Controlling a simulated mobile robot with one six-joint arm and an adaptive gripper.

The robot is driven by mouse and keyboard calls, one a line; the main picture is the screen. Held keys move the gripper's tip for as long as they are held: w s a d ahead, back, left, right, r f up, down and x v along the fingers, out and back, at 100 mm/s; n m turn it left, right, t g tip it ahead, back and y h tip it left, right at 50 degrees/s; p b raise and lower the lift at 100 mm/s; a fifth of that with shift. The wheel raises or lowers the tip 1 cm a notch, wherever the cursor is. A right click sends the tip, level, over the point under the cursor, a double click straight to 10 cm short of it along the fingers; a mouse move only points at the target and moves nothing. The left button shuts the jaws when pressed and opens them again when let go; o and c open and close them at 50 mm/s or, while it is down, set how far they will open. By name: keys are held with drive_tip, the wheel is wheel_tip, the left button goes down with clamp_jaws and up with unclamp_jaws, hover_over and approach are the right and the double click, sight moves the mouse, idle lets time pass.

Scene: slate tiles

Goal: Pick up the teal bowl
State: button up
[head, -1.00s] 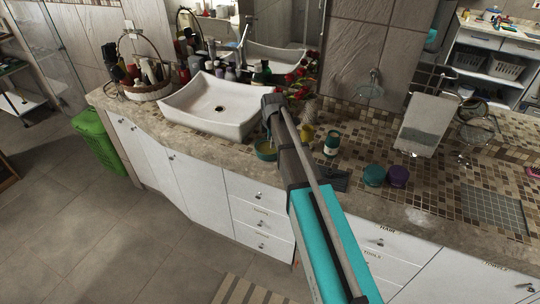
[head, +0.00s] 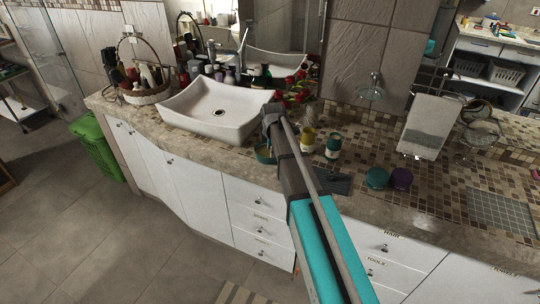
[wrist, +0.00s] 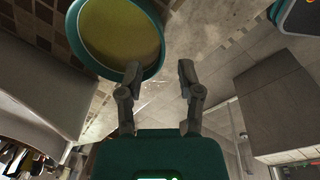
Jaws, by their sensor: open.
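In the head view the fingers are hidden by my arm.
The white sink (head: 213,108) stands left of the bowl. Yellow (head: 308,139) and green (head: 333,147) containers stand right of my arm, with a teal jar (head: 377,178) and a purple jar (head: 401,179) further right. The counter's front edge is near the bowl.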

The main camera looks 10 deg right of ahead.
sight(270, 158)
drive_tip(key=shift+w+f+b, duration=0.15)
drive_tip(key=shift+f+b, duration=1.15)
drive_tip(key=shift+w+f+b, duration=0.15)
drive_tip(key=shift+f+b, duration=1.1)
drive_tip(key=shift+f, duration=0.05)
clamp_jaws()
